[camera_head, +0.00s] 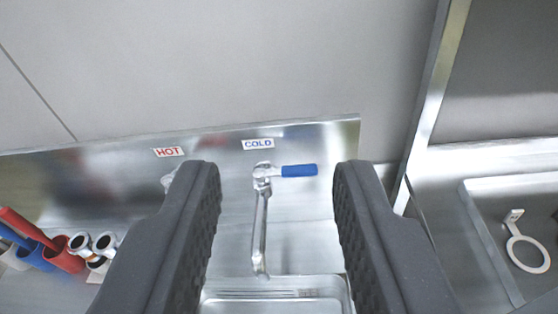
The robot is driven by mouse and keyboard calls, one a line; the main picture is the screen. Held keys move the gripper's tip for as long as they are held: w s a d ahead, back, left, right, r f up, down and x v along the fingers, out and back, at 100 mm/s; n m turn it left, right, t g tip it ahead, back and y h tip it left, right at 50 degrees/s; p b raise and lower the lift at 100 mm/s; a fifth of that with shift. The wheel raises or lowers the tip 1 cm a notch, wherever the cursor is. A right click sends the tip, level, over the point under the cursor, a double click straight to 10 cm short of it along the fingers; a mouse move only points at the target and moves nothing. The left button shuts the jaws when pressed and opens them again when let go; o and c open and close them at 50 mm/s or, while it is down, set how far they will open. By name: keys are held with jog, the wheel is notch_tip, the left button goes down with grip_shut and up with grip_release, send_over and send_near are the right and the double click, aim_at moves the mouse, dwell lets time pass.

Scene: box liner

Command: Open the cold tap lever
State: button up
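The cold tap lever (299,170) is blue and points to the right from the top of the metal tap (261,190). The tap's spout runs down toward the sink. A "COLD" label (258,144) is on the metal splashback just above it. My gripper (277,180) is open, its two dark fingers wide apart on either side of the tap in the picture. Nothing is between the fingertips that they touch. The hot tap (168,180) below the "HOT" label (169,152) is mostly hidden behind the left finger.
A sink basin (275,293) lies below the tap. Red, blue and white holders (63,254) stand at the lower left. A metal post (431,95) rises at the right, beside a tray (490,230) with a white ring (527,252). The wall above is bare.

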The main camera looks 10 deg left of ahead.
jog(key=w+f+m+t+y+b, duration=0.2)
jog(key=w+f+m, duration=0.7)
jog(key=f, duration=0.5)
jog(key=m+h+b, duration=0.2)
jog(key=m+h, duration=0.1)
jog(key=m, duration=0.5)
send_near(302, 176)
jog(key=shift+w+f+b, duration=0.15)
jog(key=shift+w+b, duration=0.55)
jog(key=shift+w, duration=4.9)
grip_shut()
